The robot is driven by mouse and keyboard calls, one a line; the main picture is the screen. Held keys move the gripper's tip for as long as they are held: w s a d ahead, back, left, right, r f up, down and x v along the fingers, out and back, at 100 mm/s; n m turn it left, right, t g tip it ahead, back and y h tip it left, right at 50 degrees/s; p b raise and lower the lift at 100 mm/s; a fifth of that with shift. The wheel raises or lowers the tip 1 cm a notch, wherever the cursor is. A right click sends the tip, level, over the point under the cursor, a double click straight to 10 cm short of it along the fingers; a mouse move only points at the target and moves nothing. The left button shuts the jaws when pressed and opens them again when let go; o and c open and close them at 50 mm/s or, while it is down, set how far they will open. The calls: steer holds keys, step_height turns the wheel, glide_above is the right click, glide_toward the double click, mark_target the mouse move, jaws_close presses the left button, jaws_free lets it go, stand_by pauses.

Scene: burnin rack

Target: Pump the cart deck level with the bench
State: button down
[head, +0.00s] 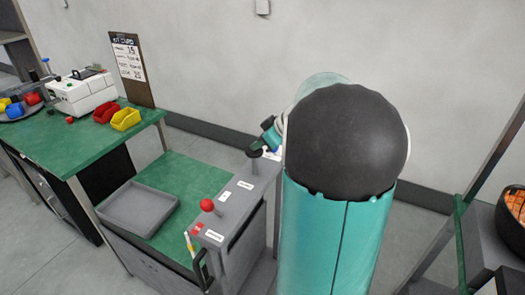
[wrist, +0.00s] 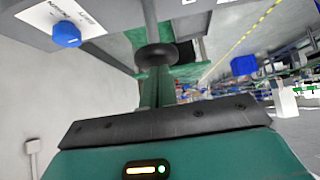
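The cart deck (head: 183,167) is a green surface beside the bench (head: 48,140) and sits visibly lower than the green bench top. A grey tray (head: 138,208) lies on the deck. The cart's grey console (head: 232,207) carries a red ball-topped lever (head: 207,205) and a black knob (head: 253,152) on a stem. My gripper (head: 268,138) is close to this black knob, partly hidden behind my arm. In the wrist view a black round knob (wrist: 155,56) on a grey rod stands just beyond my gripper's dark front edge.
On the bench stand a white machine (head: 83,92), red (head: 105,112) and yellow (head: 125,119) bins and a clipboard (head: 130,68). A rack with a dark basket (head: 513,215) stands at the right. A blue knob (wrist: 67,34) shows in the wrist view.

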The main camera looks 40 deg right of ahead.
steer(key=v, duration=1)
steer(key=shift+r, duration=0.35)
stand_by(0.8)
